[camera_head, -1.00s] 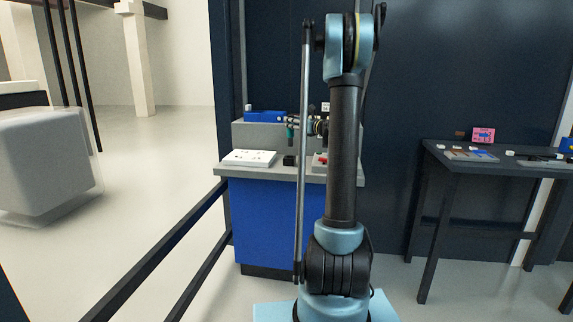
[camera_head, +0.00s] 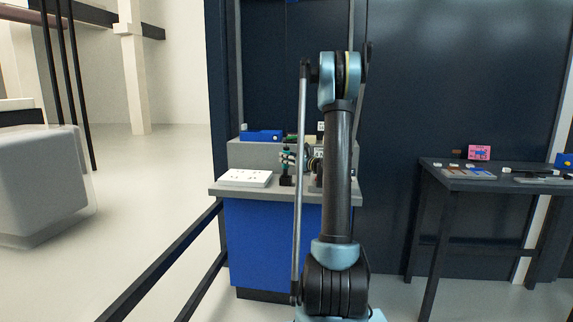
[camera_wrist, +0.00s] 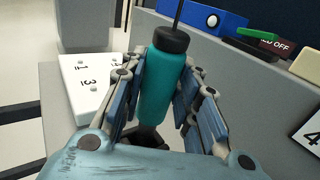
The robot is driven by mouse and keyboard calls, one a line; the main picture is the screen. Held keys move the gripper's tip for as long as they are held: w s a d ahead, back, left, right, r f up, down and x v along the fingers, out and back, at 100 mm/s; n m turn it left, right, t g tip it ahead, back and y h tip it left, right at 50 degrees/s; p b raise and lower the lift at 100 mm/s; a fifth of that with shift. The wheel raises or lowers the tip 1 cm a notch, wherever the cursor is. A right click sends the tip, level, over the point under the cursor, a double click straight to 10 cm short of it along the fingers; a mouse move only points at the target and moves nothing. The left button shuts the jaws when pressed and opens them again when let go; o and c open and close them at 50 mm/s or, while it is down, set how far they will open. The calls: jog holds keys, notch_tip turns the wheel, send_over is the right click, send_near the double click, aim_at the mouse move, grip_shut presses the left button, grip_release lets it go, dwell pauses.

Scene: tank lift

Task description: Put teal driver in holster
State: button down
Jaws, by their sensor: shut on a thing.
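The teal driver (camera_wrist: 157,88) stands roughly upright between my gripper's fingers (camera_wrist: 160,92) in the wrist view, with a black collar and a thin dark shaft at its upper end. My gripper is shut on its teal body. In the head view, the driver (camera_head: 286,168) is small beside my gripper (camera_head: 287,158), directly over a small black block (camera_head: 286,181) on the counter, which looks like the holster. I cannot tell whether the driver's lower end is inside it.
A white numbered plate (camera_head: 244,178) lies left of the black block on the grey counter (camera_head: 222,189). A raised grey ledge (camera_head: 238,152) behind carries a blue box (camera_head: 262,135) and a green piece (camera_wrist: 255,33). A dark table (camera_head: 480,183) stands at the right.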

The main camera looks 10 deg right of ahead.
jog(key=shift+s+a+f, duration=0.15)
jog(key=shift+s+f, duration=0.2)
jog(key=shift+f, duration=0.3)
